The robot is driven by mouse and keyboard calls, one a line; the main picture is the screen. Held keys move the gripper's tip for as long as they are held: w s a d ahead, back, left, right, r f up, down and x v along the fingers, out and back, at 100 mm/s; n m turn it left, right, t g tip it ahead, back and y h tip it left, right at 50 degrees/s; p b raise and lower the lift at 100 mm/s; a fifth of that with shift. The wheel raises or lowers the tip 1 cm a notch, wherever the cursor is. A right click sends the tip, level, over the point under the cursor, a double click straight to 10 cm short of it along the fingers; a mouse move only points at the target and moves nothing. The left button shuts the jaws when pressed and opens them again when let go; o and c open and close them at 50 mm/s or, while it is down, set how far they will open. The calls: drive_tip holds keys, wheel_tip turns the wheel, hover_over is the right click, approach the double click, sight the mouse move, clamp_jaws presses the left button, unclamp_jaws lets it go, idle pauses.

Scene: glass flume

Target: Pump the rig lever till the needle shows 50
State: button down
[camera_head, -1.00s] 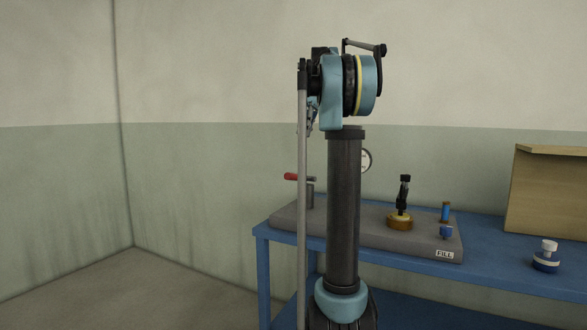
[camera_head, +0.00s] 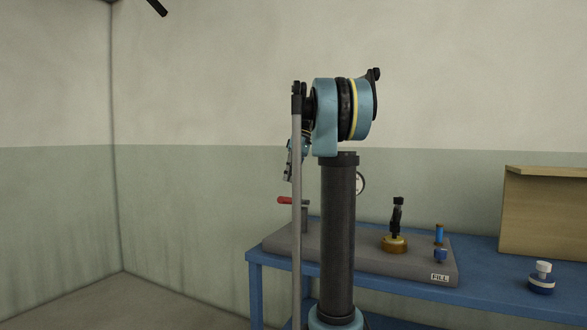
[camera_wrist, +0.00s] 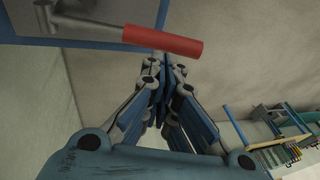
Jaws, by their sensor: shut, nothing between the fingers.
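The rig lever has a red grip (camera_head: 288,201) on a grey rod, at the left of the grey rig base (camera_head: 345,262) on the blue table. In the wrist view the red grip (camera_wrist: 162,41) lies just beyond my fingertips, and contact cannot be told. My gripper (camera_wrist: 163,68) is shut and empty. In the head view my gripper (camera_head: 289,178) hangs a little above the red grip, partly behind a thin grey pole. The white gauge (camera_head: 361,183) is mostly hidden behind my arm, so its needle reading cannot be made out.
On the rig base stand a black fitting on a brass collar (camera_head: 395,242), small blue parts (camera_head: 439,233) and a FILL label (camera_head: 440,277). A white-and-blue bottle (camera_head: 541,279) and a wooden box (camera_head: 545,212) are at the right. Floor left of the table is clear.

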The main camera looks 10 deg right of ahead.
sight(287, 201)
drive_tip(key=shift+x, duration=2.5)
drive_tip(key=shift+d, duration=0.1)
